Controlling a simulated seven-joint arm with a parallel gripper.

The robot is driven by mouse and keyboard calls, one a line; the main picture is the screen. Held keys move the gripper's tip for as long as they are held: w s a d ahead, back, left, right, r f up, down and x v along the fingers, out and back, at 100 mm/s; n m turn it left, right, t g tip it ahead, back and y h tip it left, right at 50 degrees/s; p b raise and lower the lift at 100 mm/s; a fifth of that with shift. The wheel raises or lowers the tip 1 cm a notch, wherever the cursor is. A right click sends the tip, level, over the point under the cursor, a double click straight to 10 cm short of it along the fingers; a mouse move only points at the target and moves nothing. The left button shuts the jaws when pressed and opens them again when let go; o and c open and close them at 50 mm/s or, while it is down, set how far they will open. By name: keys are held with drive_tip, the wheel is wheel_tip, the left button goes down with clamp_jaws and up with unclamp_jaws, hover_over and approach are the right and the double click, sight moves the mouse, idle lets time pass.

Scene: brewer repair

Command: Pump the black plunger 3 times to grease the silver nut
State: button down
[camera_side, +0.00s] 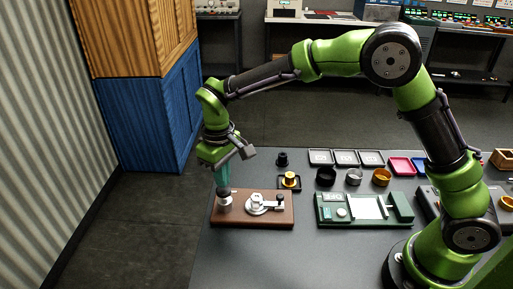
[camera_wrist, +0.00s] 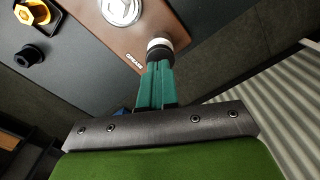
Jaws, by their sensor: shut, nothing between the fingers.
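The brown board (camera_side: 248,222) lies on the dark table. At its left end stands a small pale cylinder (camera_side: 225,200), next to the "GREASE" label; in the wrist view it shows a white part and a black part (camera_wrist: 160,46), which I take for the plunger. My gripper (camera_side: 224,188) points down right over it, with its teal fingers together; they also show in the wrist view (camera_wrist: 157,70). Contact between fingertips and plunger cannot be told. The silver nut (camera_side: 257,198) sits on a round silver base mid-board; a silver hexagonal part (camera_wrist: 122,10) shows at the top of the wrist view.
Behind the board are a black knobbed part (camera_side: 282,158) and a gold nut (camera_side: 290,179) on a black tray. A green fixture (camera_side: 345,220) lies to the right, with several cups and trays behind it. The table left of the board is narrow.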

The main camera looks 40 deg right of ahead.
drive_tip(key=shift+f, duration=0.15)
drive_tip(key=shift+f, duration=1.35)
idle(0.4)
drive_tip(key=shift+r, duration=2.75)
drive_tip(key=shift+r, duration=0.1)
wheel_tip(320, 180, up, 6)
drive_tip(key=shift+f, duration=0.1)
